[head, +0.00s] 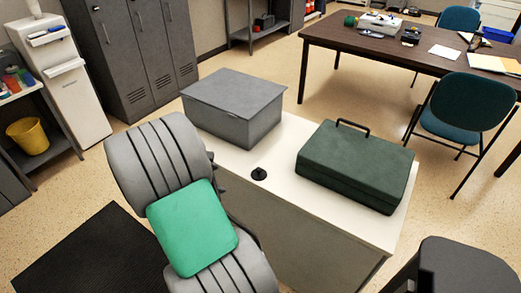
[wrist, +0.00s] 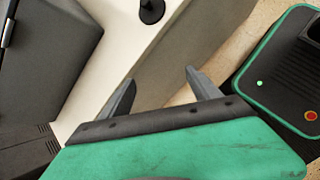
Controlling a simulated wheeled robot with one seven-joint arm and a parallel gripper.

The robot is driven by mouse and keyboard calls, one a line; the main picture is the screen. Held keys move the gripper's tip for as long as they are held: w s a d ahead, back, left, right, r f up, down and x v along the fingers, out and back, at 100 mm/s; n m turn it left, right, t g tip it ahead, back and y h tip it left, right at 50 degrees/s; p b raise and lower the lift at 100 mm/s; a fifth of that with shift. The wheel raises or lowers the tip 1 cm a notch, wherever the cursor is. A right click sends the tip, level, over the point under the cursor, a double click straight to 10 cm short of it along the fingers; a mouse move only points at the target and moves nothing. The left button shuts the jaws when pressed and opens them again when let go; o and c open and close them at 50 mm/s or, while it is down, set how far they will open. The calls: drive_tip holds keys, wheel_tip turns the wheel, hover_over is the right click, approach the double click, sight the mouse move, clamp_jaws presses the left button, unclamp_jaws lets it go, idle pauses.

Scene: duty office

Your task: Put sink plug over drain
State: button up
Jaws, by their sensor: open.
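A small round black sink plug (head: 259,174) with a raised knob stands on the white top of a low cabinet (head: 275,208), between a grey box and a dark green case. It also shows at the top edge of the wrist view (wrist: 151,10), partly cut off. I cannot make out a drain in either view. My gripper (wrist: 162,92) is open, with its two grey fingers apart and nothing between them. It is off the near side of the cabinet, apart from the plug. In the head view my green and grey arm end hides most of the fingers.
The grey box (head: 232,108) and the dark green case (head: 355,165) flank the plug on the cabinet top. Lockers (head: 135,50) and a white water dispenser (head: 62,80) stand at the left. A brown table (head: 390,48) and teal chairs (head: 465,104) are at the right.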

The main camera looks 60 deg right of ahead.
sight(259, 169)
drive_tip(key=s+d+r+n+g+h+p, duration=0.1)
drive_tip(key=s+d+r+n+g+p, duration=0.15)
drive_tip(key=s+d, duration=0.55)
drive_tip(key=shift+n, duration=0.25)
drive_tip(key=x, duration=0.7)
drive_tip(key=shift+w+d+f, duration=0.2)
drive_tip(key=shift+f, duration=0.3)
drive_tip(key=shift+c, duration=0.4)
drive_tip(key=c, duration=1.4)
drive_tip(key=shift+r, duration=0.15)
